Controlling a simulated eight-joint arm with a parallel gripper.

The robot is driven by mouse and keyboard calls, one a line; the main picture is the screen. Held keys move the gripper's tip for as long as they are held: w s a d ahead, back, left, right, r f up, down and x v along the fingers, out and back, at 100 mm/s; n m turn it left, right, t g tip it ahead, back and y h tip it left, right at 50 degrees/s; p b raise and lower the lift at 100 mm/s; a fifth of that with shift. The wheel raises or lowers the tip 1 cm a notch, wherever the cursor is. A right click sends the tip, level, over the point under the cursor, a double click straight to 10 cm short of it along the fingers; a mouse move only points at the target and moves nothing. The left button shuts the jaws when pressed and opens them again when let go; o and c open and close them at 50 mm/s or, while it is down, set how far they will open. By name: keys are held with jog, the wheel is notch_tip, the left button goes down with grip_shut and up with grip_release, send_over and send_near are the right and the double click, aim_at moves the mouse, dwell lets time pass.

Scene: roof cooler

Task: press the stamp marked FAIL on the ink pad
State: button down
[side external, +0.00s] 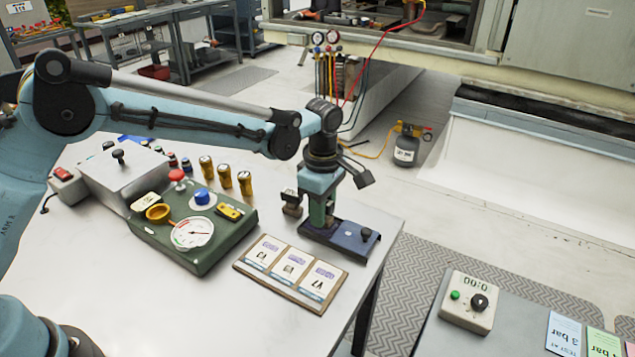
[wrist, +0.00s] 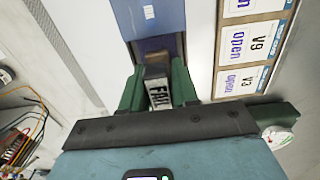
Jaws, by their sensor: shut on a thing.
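My gripper (side external: 320,222) is shut on the stamp marked FAIL. The ink pad (side external: 345,240) is a dark blue case with a small knob, near the right end of the table. It also shows in the wrist view (wrist: 150,18), just beyond the fingers. My fingers point down over the pad's left part. They hide the stamp in the side view, and I cannot tell whether its underside touches the pad.
A second stamp (side external: 291,203) stands just left of my gripper; its mark is unreadable. A board with three cards (side external: 290,271) lies in front. A green box with a gauge (side external: 192,232) is to the left. The table's right edge is close to the pad.

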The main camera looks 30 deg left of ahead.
jog(key=shift+f, duration=0.5)
dwell(1.0)
jog(key=shift+r, duration=3.6)
